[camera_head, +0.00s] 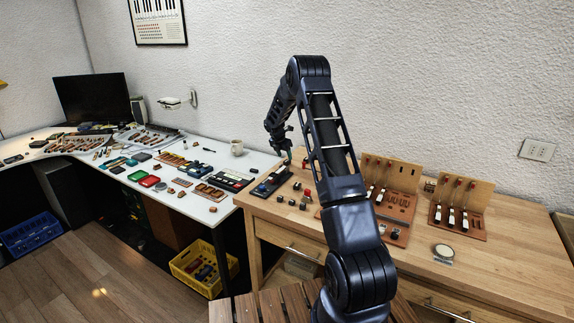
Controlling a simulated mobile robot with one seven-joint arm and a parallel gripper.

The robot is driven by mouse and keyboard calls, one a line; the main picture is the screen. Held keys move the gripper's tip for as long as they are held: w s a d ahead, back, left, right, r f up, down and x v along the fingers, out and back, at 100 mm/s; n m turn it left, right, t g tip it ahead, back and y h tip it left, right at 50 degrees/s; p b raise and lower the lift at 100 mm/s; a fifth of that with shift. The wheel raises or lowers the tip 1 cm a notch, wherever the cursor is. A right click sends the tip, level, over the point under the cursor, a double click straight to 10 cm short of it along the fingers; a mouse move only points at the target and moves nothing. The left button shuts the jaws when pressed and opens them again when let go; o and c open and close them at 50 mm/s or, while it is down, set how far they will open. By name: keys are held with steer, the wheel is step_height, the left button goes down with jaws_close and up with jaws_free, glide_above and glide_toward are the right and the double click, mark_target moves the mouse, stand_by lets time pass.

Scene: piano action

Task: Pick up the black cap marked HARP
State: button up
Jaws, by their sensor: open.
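My gripper (287,153) is at the end of my dark arm, above the left end of the wooden bench. It is small in the picture, and nothing is seen held in it. Below it lies a dark panel (270,181) with small coloured knobs. Several small dark and red caps (306,193) stand on the bench to the right of this panel. No lettering can be read at this size, so I cannot tell which black cap is marked HARP. My arm hides part of the bench behind it.
Upright wooden stands with white keys (462,201) and a round pale disc (444,250) are on the bench (500,270). A yellow crate (203,270) is on the floor.

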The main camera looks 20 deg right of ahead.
mark_target(287, 161)
steer(key=x, duration=0.4)
steer(key=shift+d, duration=0.1)
steer(key=c, duration=1)
steer(key=shift+c, duration=0.2)
